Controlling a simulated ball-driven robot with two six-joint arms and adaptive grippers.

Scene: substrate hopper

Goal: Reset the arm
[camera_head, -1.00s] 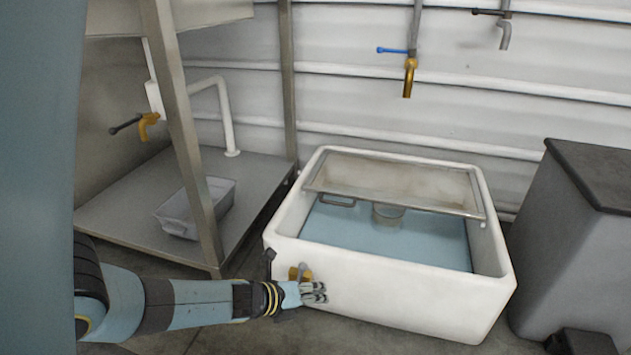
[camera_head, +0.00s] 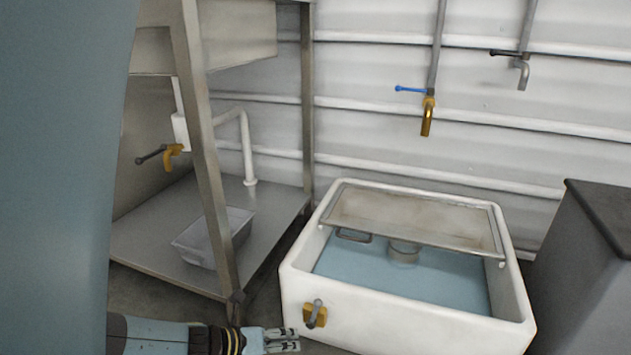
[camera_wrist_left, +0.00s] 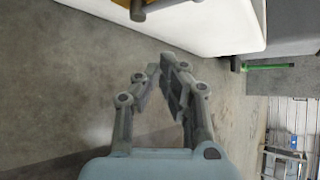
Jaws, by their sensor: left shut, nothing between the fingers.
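My left gripper (camera_head: 288,340) is low at the bottom of the head view, just left of and below the brass drain valve (camera_head: 314,314) on the front of the white tub (camera_head: 400,328). It is shut and empty, apart from the valve. In the left wrist view its two fingers (camera_wrist_left: 160,75) come together over bare concrete floor, with the tub's white wall (camera_wrist_left: 195,25) above them. The valve's grey handle points up. My right gripper is not in view.
The tub holds water under a tilted framed screen (camera_head: 415,220). A steel rack (camera_head: 140,245) with a grey bin (camera_head: 212,238) stands left. A dark-lidded grey container (camera_head: 585,270) stands right. Taps (camera_head: 427,115) hang on the back wall.

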